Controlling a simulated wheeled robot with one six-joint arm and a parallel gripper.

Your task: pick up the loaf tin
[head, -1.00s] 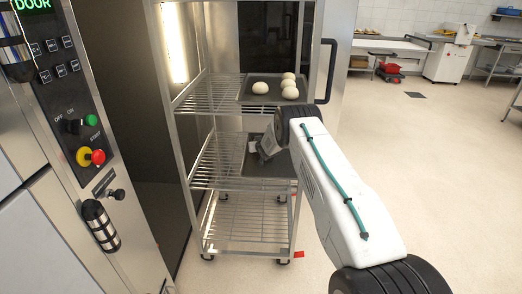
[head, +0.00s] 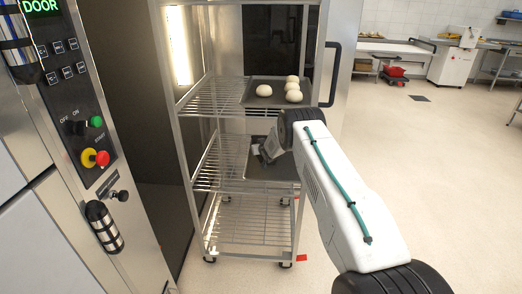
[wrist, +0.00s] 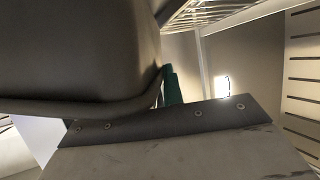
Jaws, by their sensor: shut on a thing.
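The loaf tin (wrist: 75,55) is a dark grey metal pan with a rolled rim, large at the upper left of the wrist view. My gripper (wrist: 171,86) shows there with a teal pad against the tin's rim; it is shut on the tin. Only part of the tin is in the wrist view. In the head view my gripper (head: 268,151) reaches in at the middle shelf of the rack, largely behind my arm. I cannot make out the tin clearly there.
The wire rack (head: 217,165) stands ahead. A dark tray (head: 272,172) lies on its middle shelf. The oven control panel (head: 75,100) is close at left. Open floor (head: 425,170) lies to the right.

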